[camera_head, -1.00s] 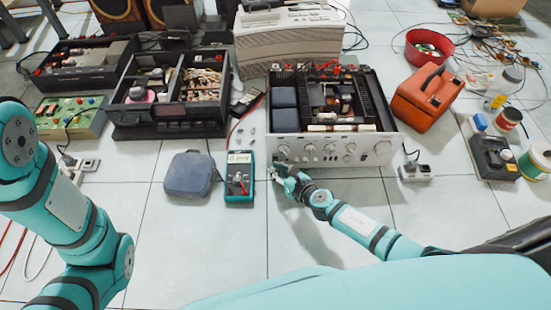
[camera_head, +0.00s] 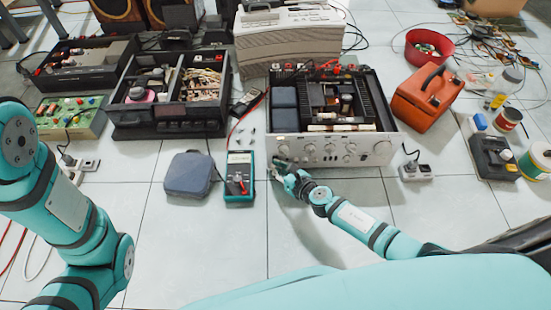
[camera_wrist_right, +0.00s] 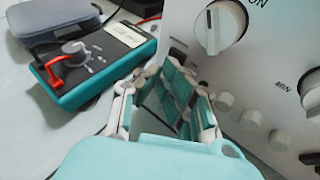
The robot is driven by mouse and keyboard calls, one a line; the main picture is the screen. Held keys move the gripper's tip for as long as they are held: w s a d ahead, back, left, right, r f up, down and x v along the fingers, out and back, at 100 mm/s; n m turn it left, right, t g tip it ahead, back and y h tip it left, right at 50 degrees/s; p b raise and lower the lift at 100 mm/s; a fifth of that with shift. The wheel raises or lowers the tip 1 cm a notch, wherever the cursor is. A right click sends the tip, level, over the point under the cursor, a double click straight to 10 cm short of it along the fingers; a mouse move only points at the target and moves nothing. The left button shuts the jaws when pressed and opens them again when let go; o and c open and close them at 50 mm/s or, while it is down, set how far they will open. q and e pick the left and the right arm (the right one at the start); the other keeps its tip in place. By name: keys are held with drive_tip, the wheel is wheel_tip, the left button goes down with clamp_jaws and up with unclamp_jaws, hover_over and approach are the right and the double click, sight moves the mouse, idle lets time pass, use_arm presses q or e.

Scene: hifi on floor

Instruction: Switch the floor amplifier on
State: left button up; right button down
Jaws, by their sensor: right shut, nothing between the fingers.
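The floor amplifier (camera_head: 283,150) stands in the middle of the head view, its top open and its silver front facing me. A row of knobs runs along the front. In the right wrist view, a large white knob (camera_wrist_right: 220,27) with a dark pointer line sits below a partly cut-off "ON" label on the panel (camera_wrist_right: 272,50). My right gripper (camera_head: 278,164) is at the lower left of the front. In the wrist view its fingertips (camera_wrist_right: 178,72) are shut and empty, below and left of that knob; contact with the panel is unclear. My left arm shows, but its gripper does not.
A teal multimeter (camera_head: 239,190) and a grey-blue case (camera_head: 188,174) lie left of my right gripper. An orange toolbox (camera_head: 428,98) stands right of the amplifier, with a power strip (camera_head: 416,172) in front of it. The tiles in front are mostly clear.

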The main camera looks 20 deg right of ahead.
drive_tip(key=shift+s, duration=0.15)
drive_tip(key=shift+s+a+f, duration=0.1)
drive_tip(key=shift+s+a, duration=0.15)
drive_tip(key=shift+s, duration=0.3)
drive_tip(key=shift+s, duration=0.1)
drive_tip(key=shift+s+a+f, duration=0.1)
drive_tip(key=shift+s+a, duration=0.1)
drive_tip(key=shift+s, duration=0.55)
drive_tip(key=shift+s+a+f, duration=0.1)
drive_tip(key=shift+s+a, duration=0.15)
drive_tip(key=shift+s, duration=0.55)
drive_tip(key=shift+s+a+f, duration=0.1)
drive_tip(key=shift+s+a, duration=0.1)
drive_tip(key=shift+s, duration=0.55)
